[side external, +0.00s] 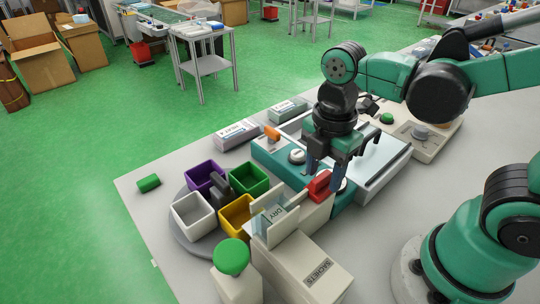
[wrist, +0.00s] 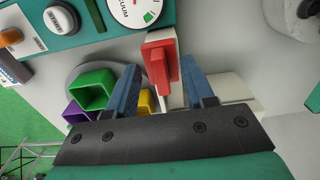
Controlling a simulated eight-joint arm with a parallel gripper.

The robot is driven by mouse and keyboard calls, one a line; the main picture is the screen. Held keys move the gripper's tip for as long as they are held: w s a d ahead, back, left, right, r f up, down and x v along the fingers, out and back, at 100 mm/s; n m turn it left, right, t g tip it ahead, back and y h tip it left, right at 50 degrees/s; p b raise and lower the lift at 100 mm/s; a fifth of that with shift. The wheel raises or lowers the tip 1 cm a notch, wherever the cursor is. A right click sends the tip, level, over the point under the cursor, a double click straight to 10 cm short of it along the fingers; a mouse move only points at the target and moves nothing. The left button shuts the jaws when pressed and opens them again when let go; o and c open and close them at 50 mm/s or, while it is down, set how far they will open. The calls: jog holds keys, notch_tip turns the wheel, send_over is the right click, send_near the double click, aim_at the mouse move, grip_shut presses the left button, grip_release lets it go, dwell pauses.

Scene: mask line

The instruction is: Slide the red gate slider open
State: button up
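The red gate slider (side external: 319,184) is a red block on top of the white sachet dispenser (side external: 308,220), beside the teal machine. In the wrist view the red slider (wrist: 159,64) stands between and a little beyond my fingertips. My gripper (side external: 325,170) points down over it in the side view, with blue fingers apart. In the wrist view my gripper (wrist: 160,72) is open, one finger on each side of the slider. The left finger shows a gap to it; the right one is close, and I cannot tell whether it touches.
A turntable (side external: 179,233) with purple, green, white and yellow bins stands left of the dispenser. A green-capped post (side external: 232,257) is in front. The teal machine (side external: 268,157) with a gauge and knobs lies behind. The table's left part is mostly clear around a small green cylinder (side external: 149,183).

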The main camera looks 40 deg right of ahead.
jog(key=shift+r, duration=2.8)
jog(key=shift+w+d+f+m+t, duration=0.1)
jog(key=shift+w+f+m+t, duration=0.1)
jog(key=shift+m, duration=0.35)
jog(key=shift+w+d+f+m+t, duration=0.1)
jog(key=shift+m+t, duration=0.1)
jog(key=shift+m, duration=0.35)
jog(key=w+d+m+t, duration=0.1)
jog(key=m+t, duration=0.1)
jog(key=m, duration=0.3)
jog(key=w+d+m+t, duration=0.1)
jog(key=m+t, duration=0.1)
jog(key=m, duration=0.3)
jog(key=w+d+f+m+t, duration=0.1)
jog(key=m+t, duration=0.1)
jog(key=m, duration=0.3)
jog(key=shift+w+d+m, duration=0.25)
jog(key=shift+d+m, duration=0.05)
jog(key=shift+m, duration=0.1)
